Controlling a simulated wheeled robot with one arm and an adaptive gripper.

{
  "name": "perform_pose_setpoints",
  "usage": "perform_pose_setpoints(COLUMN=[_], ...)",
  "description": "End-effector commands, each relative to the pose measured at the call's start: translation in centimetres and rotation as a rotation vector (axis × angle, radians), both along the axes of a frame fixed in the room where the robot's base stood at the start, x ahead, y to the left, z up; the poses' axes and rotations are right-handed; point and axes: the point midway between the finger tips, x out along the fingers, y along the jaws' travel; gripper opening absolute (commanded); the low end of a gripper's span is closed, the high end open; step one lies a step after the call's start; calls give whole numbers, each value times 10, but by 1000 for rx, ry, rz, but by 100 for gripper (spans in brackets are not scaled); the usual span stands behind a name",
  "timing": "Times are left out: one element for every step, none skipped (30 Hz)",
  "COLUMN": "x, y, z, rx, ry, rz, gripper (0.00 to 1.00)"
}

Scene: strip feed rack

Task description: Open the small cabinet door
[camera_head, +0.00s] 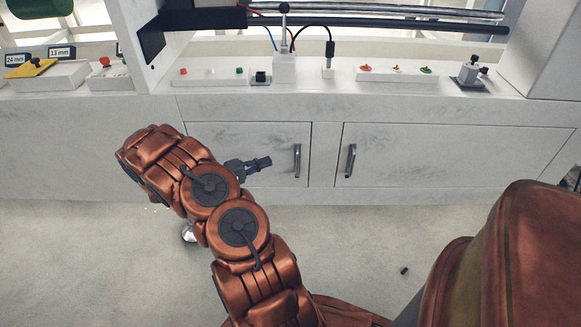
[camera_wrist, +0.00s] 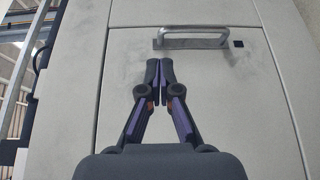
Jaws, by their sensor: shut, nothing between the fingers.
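The small cabinet door (camera_head: 275,140) is the left, narrower of two grey doors and looks closed in the head view. Its upright metal handle (camera_head: 297,161) is near its right edge. In the wrist view this door (camera_wrist: 225,100) fills the middle, and the handle (camera_wrist: 193,42) lies across the top. My gripper (camera_head: 264,162) is in front of the door, left of the handle. In the wrist view my gripper (camera_wrist: 160,68) is shut and empty, its fingertips just short of the handle in the picture. Contact with the door cannot be told.
The wider right door (camera_head: 450,155) has its own handle (camera_head: 350,160). Above the doors, a counter holds button panels (camera_head: 397,73), fittings and cables. The floor (camera_head: 90,255) in front is mostly clear, with a small dark piece (camera_head: 404,271) on it.

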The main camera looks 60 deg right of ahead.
Motion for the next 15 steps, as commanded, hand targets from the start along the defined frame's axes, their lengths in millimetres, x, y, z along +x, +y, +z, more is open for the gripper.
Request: perform_pose_setpoints(x=[0,1,2,3,3,4,3,3,1,0,-2,-5,-8,-10,-14], y=[-3,-5,-6,-7,-8,-9,-10,-11,-14,-16,-18,-22,-25,-29,-34], z=[-16,-21,-26,-30,-32,-34,-35,-35,-35,-35,-35,-35,-35,-35,-35], rx=[-5,-9,-12,-15,-17,-19,-20,-20,-22,-22,-23,-23,-22,-22,-23], ry=[1,1,1,1,0,-1,-1,-2,-2,-2,-1,-1,0,0,-1], rz=[8,13,21,25,27,30,31,32,32,32,32,31,30,31,30], gripper=[0,0,0,0,0,0,0,0,0,0,0,0,0,0,0])
